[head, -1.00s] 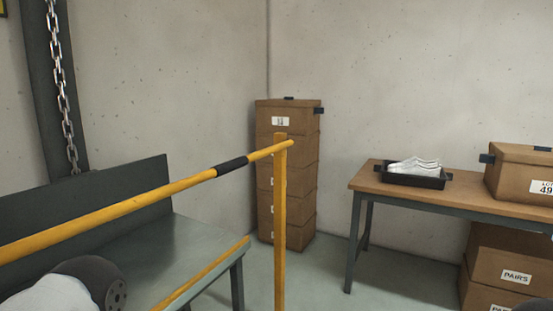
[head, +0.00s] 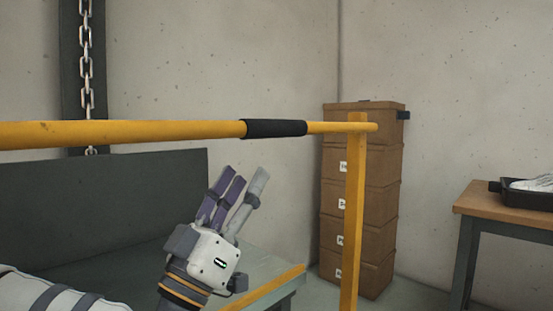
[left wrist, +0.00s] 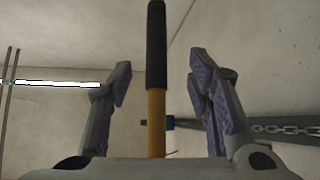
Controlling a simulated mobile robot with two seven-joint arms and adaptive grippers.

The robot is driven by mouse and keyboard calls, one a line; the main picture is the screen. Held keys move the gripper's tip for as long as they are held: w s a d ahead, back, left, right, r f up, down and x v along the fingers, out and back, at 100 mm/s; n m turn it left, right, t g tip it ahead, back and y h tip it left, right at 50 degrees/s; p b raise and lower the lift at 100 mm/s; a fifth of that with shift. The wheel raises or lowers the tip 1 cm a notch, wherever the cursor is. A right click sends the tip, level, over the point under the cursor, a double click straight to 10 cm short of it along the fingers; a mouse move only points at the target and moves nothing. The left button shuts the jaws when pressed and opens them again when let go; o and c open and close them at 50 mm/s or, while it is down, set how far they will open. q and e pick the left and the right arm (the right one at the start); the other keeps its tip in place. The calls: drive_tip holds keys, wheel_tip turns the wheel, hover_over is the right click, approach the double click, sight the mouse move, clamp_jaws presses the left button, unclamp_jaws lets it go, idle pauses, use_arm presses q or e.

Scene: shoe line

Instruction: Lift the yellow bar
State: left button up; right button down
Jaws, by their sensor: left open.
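The yellow bar (head: 180,131) runs level across the head view from the left edge to a yellow upright post (head: 353,215). A black grip sleeve (head: 275,128) is around the bar near that post. My left gripper (head: 240,186) is open and empty, below the bar and a little left of the sleeve, with its fingers pointing up. In the left wrist view the bar (left wrist: 156,118) and its black sleeve (left wrist: 156,45) show between the open fingers, and neither finger touches them. My right gripper is in neither view.
A dark bench with a back panel (head: 70,205) is at the left behind my arm. A stack of brown boxes (head: 335,190) stands behind the post. A wooden table (head: 505,207) with a black tray (head: 530,198) of white shoes is at the right.

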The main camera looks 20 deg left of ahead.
sight(274, 122)
use_arm(q)
drive_tip(key=x, duration=1.1)
drive_tip(key=shift+d+r, duration=0.15)
drive_tip(key=shift+r, duration=0.35)
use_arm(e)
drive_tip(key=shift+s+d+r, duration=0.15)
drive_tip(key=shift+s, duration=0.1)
use_arm(q)
drive_tip(key=shift+c, duration=0.2)
